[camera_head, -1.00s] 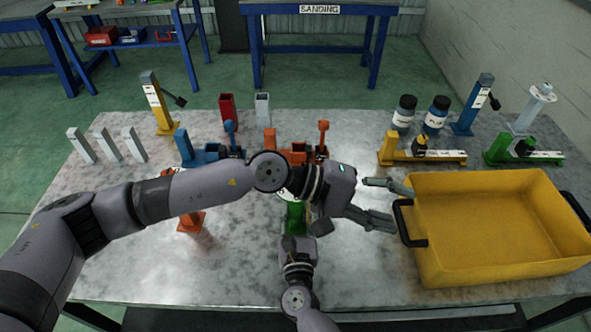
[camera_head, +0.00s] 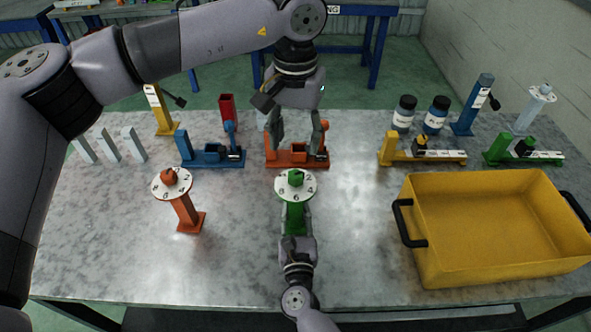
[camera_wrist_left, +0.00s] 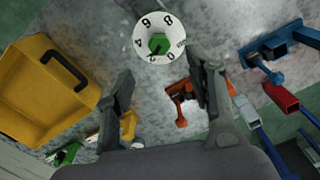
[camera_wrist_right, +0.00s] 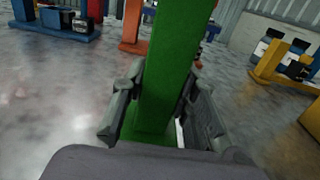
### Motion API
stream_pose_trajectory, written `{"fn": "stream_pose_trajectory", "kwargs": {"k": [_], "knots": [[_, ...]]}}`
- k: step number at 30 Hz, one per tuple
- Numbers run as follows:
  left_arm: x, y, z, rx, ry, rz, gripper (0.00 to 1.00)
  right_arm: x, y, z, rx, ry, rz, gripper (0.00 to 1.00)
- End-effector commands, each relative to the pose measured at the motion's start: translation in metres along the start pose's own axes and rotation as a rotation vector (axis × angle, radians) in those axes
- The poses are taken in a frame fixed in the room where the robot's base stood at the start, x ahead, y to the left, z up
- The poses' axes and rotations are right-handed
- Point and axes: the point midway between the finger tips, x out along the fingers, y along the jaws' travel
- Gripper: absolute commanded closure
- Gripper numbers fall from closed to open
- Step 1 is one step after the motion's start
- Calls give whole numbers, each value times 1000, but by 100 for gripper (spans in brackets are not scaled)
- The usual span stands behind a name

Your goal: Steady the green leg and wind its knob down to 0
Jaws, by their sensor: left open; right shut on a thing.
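The green leg (camera_head: 294,220) stands upright at the table's front middle, topped by a white numbered dial (camera_head: 309,186) and a green knob (camera_head: 295,177). My right gripper (camera_head: 296,232) is shut around the leg's post below the dial; the right wrist view shows its fingers on both sides of the green post (camera_wrist_right: 163,70). My left gripper (camera_head: 297,148) points down, open and empty, above and behind the knob. In the left wrist view, the dial (camera_wrist_left: 144,29) and green knob (camera_wrist_left: 158,43) lie just beyond the open fingers. I cannot tell which number the knob points at.
An orange leg with dial (camera_head: 184,210) stands to the left. Blue (camera_head: 208,160), orange (camera_head: 285,160) and yellow (camera_head: 440,158) fixtures stand behind. A yellow bin (camera_head: 430,262) fills the right front. The table's front left is clear.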

Motion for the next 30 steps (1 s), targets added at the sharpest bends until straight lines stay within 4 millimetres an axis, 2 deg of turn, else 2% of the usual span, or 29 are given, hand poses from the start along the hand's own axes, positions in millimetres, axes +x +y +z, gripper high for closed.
{"fn": "stream_pose_trajectory", "kwargs": {"k": [3,9,15,27,30], "knots": [[26,0,1,0,-5,1,51,0,0,0,0,0,0,100],[65,0,1,-1,-3,3,51,0,0,0,0,0,0,100],[89,1,0,-2,-1,4,51,0,0,0,0,0,0,100],[96,1,0,-2,0,3,51,0,0,0,0,0,1,100],[96,1,0,-2,0,3,57,0,0,0,0,0,1,100]]}}
